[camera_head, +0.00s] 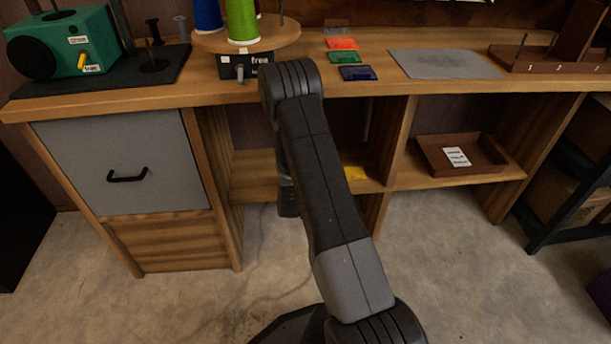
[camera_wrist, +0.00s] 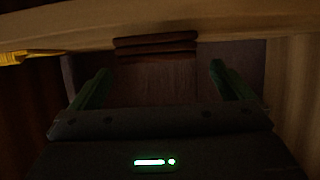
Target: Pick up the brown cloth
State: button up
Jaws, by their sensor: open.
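A folded brown cloth (camera_wrist: 155,44) shows as a dark layered stack in the wrist view, against the pale edge of a wooden board. It lies ahead of my gripper (camera_wrist: 159,67), roughly centred between the two green-lit fingers. The fingers are apart, with nothing between them, and a gap shows between their tips and the cloth. In the head view my arm covers the left part of the open shelf bay, and I cannot see the cloth or the fingers there.
A yellow item (camera_wrist: 25,57) lies to one side of the cloth; the head view shows a yellow thing (camera_head: 355,173) on the lower shelf (camera_head: 255,188). Upright panels bound the bay, under the worktop (camera_head: 420,88). A brown tray (camera_head: 485,165) stands in the right bay. The wrist view is dark.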

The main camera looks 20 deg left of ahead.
jog(key=shift+w+a+f+b, duration=0.15)
jog(key=shift+w+f+b, duration=0.1)
jog(key=shift+b, duration=0.1)
jog(key=b+x, duration=0.1)
jog(key=x, duration=0.2)
jog(key=shift+w+f+b, duration=0.25)
jog(key=shift+b, duration=0.1)
jog(key=shift+w+a, duration=0.25)
jog(key=shift+w, duration=0.1)
jog(key=c, duration=0.9)
